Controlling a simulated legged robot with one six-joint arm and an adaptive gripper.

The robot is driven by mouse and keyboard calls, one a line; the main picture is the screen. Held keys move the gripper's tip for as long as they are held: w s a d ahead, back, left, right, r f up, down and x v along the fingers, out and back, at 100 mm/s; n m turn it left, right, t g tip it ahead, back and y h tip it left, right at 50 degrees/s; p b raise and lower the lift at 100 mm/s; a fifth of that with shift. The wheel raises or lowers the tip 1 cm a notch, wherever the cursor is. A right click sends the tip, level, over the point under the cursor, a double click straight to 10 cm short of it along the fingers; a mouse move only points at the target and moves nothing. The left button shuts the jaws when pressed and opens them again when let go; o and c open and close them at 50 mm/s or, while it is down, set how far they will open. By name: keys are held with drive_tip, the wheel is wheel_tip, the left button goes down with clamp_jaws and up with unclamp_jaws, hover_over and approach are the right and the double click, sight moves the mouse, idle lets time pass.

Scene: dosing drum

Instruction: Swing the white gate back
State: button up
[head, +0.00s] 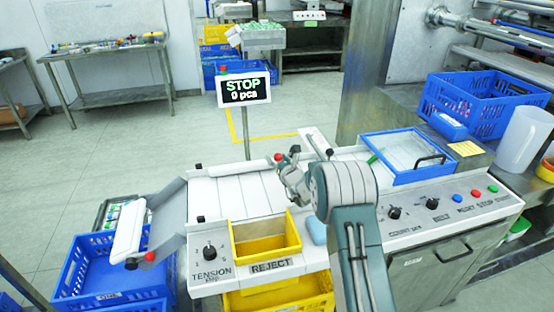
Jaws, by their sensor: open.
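A narrow white panel (316,142) stands tilted at the far side of the conveyor, just right of my gripper; it looks like the white gate. A red ball knob (278,157) shows at the gripper's tip; I cannot tell what it is fixed to. Another white bar (130,229) lies across the lower end of the grey chute at left, with a second red knob (150,257) near its end. My gripper (287,160) is open above the right part of the white belt (235,190), close to the first red knob. Whether it touches the knob is unclear; my arm hides part of the area.
A yellow reject bin (266,251) sits in front of the belt. A blue-framed tray (405,157) and control knobs lie at right. A STOP display (244,90) stands on a post behind the belt. A blue crate (110,281) stands under the chute.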

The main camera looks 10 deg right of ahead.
drive_tip(key=v, duration=1.2)
idle(0.3)
